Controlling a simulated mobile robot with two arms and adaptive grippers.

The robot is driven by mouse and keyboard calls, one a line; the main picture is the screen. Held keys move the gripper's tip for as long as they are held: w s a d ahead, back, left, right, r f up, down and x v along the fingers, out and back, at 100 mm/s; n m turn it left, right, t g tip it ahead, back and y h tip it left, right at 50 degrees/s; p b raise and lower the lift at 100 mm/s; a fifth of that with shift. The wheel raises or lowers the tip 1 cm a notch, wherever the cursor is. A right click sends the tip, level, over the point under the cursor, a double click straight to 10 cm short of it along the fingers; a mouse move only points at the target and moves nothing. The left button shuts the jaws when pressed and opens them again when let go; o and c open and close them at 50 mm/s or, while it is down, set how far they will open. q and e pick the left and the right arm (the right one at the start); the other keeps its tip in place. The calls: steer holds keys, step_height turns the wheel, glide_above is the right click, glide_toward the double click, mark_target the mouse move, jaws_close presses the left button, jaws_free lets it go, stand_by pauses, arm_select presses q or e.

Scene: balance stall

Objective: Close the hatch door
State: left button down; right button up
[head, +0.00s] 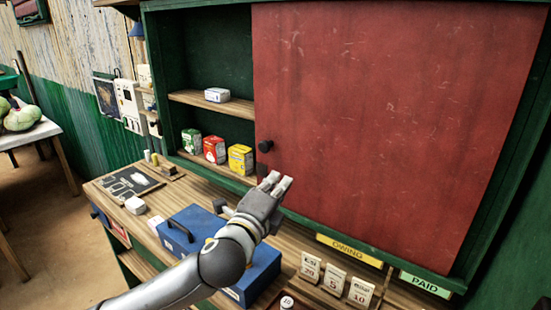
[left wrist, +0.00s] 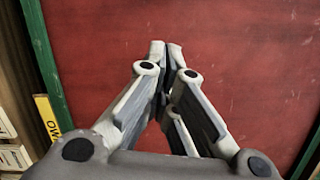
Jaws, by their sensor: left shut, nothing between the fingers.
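The hatch door (head: 390,110) is a large flat red panel in a green frame. It covers the middle and right of the cabinet, and the left part stands open onto shelves. A round black knob (head: 265,146) sits near the door's left edge. My left gripper (head: 276,181) is shut and empty, just below and slightly right of the knob in the picture. In the left wrist view its closed fingertips (left wrist: 166,46) point at the red door surface (left wrist: 240,60). I cannot tell whether they touch it. My right gripper is out of view.
A green box (head: 191,141), a red box (head: 214,149) and a yellow box (head: 240,158) stand on the open shelf. A blue case (head: 190,228) lies on the counter under my left arm. Number cards (head: 334,279) stand at the lower right.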

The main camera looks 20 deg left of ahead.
mark_target(283, 151)
arm_select(q)
steer(key=w, duration=0.2)
steer(key=w+p, duration=0.1)
steer(key=w, duration=0.4)
steer(key=shift+d+r+p, duration=0.3)
steer(key=shift+d, duration=0.1)
steer(key=a, duration=0.1)
steer(key=a+p, duration=0.1)
steer(key=w+a, duration=0.1)
steer(key=shift+r, duration=0.3)
steer(key=shift+w+a, duration=0.1)
steer(key=shift+a, duration=0.3)
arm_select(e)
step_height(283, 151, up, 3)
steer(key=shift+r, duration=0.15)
